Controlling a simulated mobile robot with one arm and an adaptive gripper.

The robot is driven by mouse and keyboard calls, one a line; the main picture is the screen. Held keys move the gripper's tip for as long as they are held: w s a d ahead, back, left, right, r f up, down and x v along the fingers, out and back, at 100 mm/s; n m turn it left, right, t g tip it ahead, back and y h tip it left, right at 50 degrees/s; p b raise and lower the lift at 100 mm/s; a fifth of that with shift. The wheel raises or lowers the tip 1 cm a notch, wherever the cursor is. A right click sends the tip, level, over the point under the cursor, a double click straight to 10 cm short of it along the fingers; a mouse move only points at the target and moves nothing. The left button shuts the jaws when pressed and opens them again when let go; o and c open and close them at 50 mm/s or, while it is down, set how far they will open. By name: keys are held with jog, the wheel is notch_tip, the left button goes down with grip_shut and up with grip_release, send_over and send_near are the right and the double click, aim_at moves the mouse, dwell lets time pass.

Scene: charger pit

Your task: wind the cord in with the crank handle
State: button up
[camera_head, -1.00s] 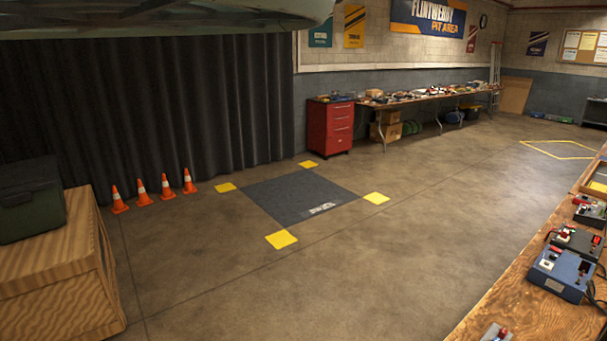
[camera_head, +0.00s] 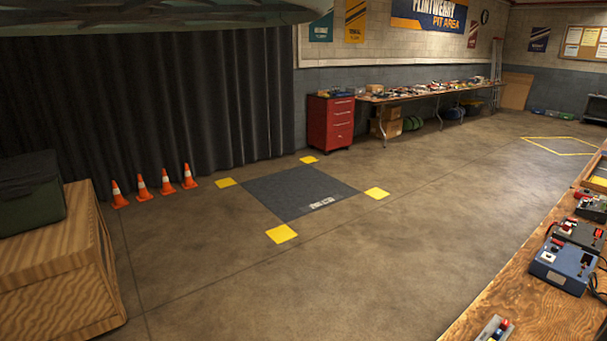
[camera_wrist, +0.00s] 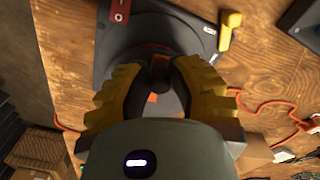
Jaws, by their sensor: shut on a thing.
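In the wrist view my gripper (camera_wrist: 159,72) has thick yellow-and-black fingers that close around a dark, upright knob-like piece, which I take to be the crank handle (camera_wrist: 160,66). The fingers hide most of it. Below it is a dark grey round housing on a grey base plate (camera_wrist: 197,38), on a wooden bench top. An orange cord (camera_wrist: 270,104) lies in loose curves on the wood to the right, and more orange shows left of the fingers. The head view does not show my gripper or the crank.
A cardboard box (camera_wrist: 38,150) is at lower left. In the head view, charger units (camera_head: 563,265) line the right bench (camera_head: 530,310); the middle floor is open.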

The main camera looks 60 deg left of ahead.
grip_shut()
